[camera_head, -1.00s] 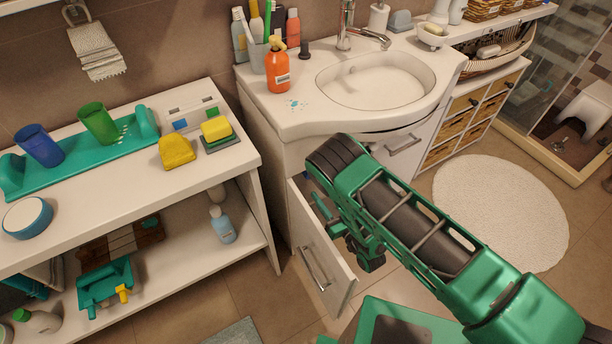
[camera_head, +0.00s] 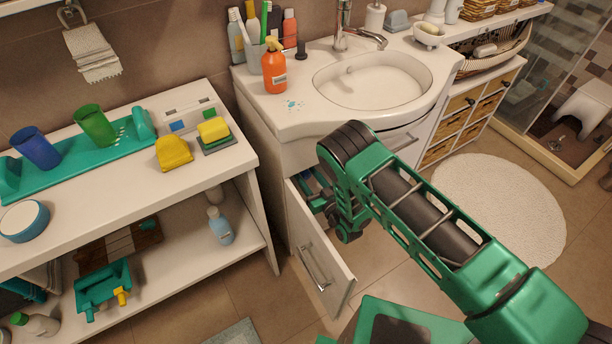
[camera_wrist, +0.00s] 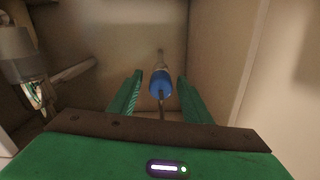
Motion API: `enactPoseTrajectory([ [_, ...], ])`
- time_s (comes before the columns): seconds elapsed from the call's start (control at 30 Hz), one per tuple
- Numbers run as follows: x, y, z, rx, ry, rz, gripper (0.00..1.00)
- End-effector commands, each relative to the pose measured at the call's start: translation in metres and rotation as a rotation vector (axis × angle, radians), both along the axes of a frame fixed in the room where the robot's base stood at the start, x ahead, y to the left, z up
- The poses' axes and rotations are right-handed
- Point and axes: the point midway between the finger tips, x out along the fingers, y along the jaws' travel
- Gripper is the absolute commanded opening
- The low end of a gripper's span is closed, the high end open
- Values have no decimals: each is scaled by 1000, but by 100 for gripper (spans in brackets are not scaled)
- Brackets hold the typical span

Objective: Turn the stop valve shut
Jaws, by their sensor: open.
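In the wrist view, a blue rounded piece (camera_wrist: 160,84), apparently the stop valve's handle, sits on a pale fitting by the back wall of the sink cabinet. A thin dark stem or line shows below it. The two green fingers of my gripper (camera_wrist: 160,75) are open on either side of the blue piece, with a visible gap on each side. I cannot tell how far in depth it is from the fingertips. In the head view, my gripper's fingers and the valve are hidden inside the cabinet.
The cabinet door (camera_head: 335,272) stands open, near my arm. In the wrist view, a grey cylinder with a pipe (camera_wrist: 75,73) stands at the left, and a cabinet wall (camera_wrist: 225,50) is close on the right. A shelf unit (camera_head: 240,170) stands left of the cabinet.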

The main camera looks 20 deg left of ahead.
Motion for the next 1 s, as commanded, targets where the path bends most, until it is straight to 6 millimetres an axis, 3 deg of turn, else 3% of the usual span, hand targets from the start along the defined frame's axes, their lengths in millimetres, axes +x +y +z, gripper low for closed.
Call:
enactPoseTrajectory([
  [0.33, 2, 2, 0, 0, 0, 0, 42],
  [0.5, 2, 2, 0, -1, 1, 0, 3],
  [1.0, 2, 1, -1, 69, 83, -2, 3],
])
